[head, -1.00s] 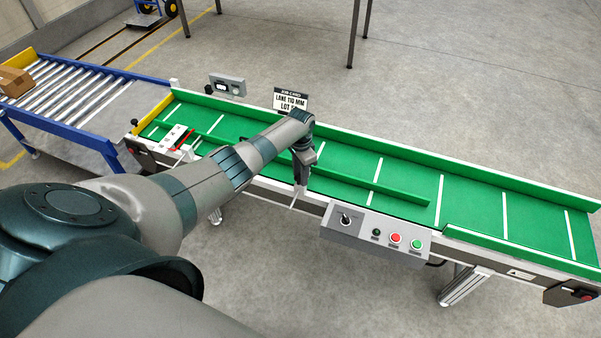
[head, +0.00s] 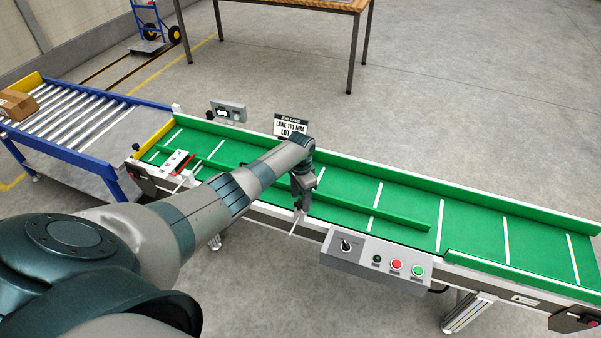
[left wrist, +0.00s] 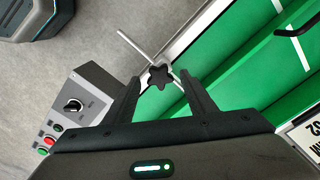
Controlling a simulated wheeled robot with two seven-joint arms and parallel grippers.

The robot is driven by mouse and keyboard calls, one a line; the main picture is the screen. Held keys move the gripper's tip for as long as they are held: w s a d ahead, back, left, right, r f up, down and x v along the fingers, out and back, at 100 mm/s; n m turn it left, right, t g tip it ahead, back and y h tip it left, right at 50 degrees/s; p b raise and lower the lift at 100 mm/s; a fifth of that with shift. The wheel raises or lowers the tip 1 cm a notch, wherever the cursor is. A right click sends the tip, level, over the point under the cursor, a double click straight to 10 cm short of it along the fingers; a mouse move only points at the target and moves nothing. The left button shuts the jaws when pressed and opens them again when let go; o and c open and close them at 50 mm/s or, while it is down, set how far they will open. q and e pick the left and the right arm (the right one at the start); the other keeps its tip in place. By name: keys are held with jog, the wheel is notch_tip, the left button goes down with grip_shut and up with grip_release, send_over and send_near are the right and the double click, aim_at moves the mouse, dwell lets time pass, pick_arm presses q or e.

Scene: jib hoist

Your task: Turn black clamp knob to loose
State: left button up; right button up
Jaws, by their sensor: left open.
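The black star-shaped clamp knob (left wrist: 160,77) shows in the left wrist view, with a thin metal rod (left wrist: 134,46) beside it at the conveyor's edge. My left gripper (left wrist: 160,80) is open, its two dark fingers on either side of the knob with gaps visible. In the head view my left gripper (head: 301,200) points down at the near edge of the green conveyor (head: 470,222). The knob is hard to make out there, at the fingertips. The right gripper is not in view.
A grey control box (head: 375,260) with a selector switch and red and green buttons is mounted right of the gripper. A green guide rail (head: 375,199) runs along the belt. A lane sign (head: 291,126) stands at the far side.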

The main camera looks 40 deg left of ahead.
pick_arm(q)
notch_tip(320, 180, up, 9)
notch_tip(320, 180, up, 7)
send_over(300, 203)
jog(key=shift+w+r, duration=0.1)
jog(key=shift+r, duration=0.1)
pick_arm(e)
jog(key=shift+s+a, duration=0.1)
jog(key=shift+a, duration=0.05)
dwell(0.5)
